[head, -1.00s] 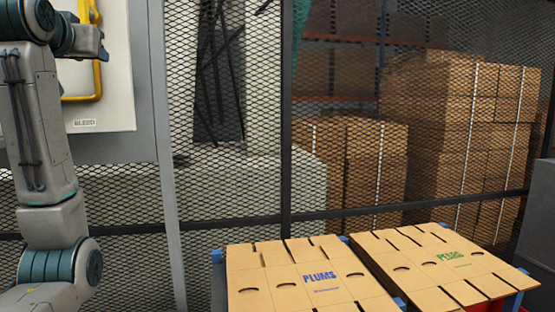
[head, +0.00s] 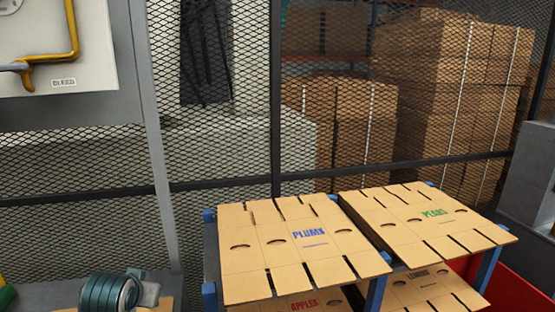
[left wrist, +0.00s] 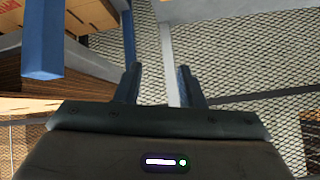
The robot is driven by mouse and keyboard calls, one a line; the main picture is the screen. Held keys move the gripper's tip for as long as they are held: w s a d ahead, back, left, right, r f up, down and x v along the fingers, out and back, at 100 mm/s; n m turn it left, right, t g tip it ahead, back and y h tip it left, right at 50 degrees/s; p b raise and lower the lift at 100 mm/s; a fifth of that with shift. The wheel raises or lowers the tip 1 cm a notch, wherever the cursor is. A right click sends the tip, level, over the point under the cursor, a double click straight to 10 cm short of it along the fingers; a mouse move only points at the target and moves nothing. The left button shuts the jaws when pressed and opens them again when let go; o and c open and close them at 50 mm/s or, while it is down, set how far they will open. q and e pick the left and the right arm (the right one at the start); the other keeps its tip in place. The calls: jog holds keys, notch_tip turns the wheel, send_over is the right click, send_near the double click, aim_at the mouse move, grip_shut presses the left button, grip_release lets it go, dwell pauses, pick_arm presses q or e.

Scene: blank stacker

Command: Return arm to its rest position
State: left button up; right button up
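My left gripper (left wrist: 159,70) shows in the left wrist view with its two dark fingers apart and nothing between them. Beyond them are a grey post and wire mesh. In the head view, only a teal-ringed joint of my left arm shows at the bottom left; the gripper itself is not seen there. My right arm and gripper are in no view.
A blue-posted rack (head: 376,296) holds flat cardboard blanks marked PLUMS (head: 290,245) and PEARS (head: 425,218), with APPLES (head: 300,304) and LEMONS (head: 418,285) blanks below. A mesh fence (head: 240,150) stands behind. A white panel with a yellow pipe (head: 72,35) is at upper left.

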pick_arm(q)
jog(key=s+d+f+g, duration=0.2)
jog(key=s+f+g, duration=0.1)
jog(key=s+f, duration=1.1)
jog(key=s+d+f+g+h, duration=0.1)
jog(key=s+f, duration=0.2)
jog(key=s, duration=0.7)
jog(key=s+d+f+g, duration=0.1)
jog(key=s+f+g, duration=0.15)
jog(key=s, duration=0.65)
jog(key=s+f+b+x, duration=0.1)
jog(key=s+x, duration=0.3)
jog(key=x, duration=1.1)
jog(key=s+a+f+b+x, duration=0.1)
jog(key=s+x, duration=0.2)
jog(key=x, duration=1.3)
jog(key=s+f+g+b, duration=0.1)
jog(key=s+f, duration=1.7)
jog(key=f, duration=0.2)
jog(key=shift+s+a+f, duration=0.35)
jog(key=shift+a, duration=0.15)
jog(key=shift+g, duration=0.25)
